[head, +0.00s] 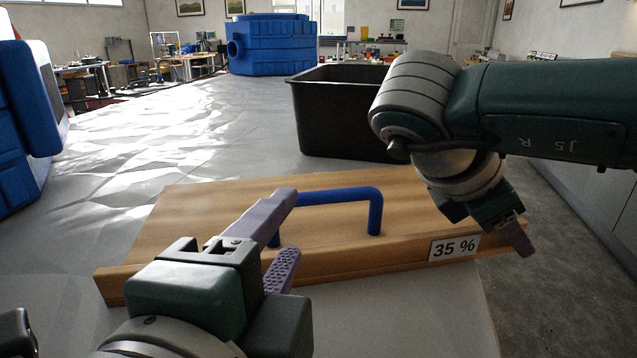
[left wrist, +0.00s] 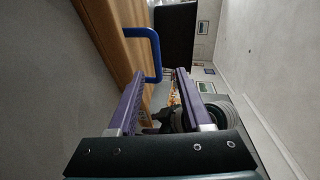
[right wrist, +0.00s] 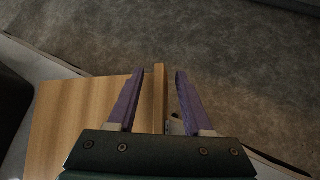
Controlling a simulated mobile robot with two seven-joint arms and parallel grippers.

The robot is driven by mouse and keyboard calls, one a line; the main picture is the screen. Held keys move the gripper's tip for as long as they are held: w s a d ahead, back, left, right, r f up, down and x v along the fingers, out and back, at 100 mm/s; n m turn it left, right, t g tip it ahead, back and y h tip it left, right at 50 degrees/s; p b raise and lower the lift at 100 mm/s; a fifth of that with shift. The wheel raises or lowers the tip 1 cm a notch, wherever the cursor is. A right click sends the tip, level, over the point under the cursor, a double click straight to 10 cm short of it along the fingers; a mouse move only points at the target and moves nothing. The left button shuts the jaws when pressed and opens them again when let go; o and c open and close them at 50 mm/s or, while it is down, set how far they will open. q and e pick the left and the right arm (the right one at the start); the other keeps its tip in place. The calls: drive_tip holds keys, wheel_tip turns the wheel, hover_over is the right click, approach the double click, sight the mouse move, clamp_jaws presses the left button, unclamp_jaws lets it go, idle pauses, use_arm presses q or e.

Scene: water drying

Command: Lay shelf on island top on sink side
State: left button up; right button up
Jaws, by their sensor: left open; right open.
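The shelf (head: 180,215) is a wooden board with a front lip, a blue handle (head: 375,212) and a "35 %" label (head: 454,248). It lies flat on the grey island top (head: 110,150). My left gripper (head: 283,232) is open in front of the board near the handle; the handle (left wrist: 155,52) also shows beyond its fingers in the left wrist view. My right gripper (head: 518,225) is open at the board's right end. In the right wrist view the board's lip (right wrist: 159,98) stands between the open fingers (right wrist: 152,100). Contact cannot be told.
A black bin (head: 340,112) stands on the island behind the board. A large blue container (head: 270,45) is at the far end and another blue one (head: 28,110) at the left. The island's right edge drops to the floor (head: 565,265). The top's left middle is clear.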

drive_tip(key=v, duration=1.2)
idle(0.3)
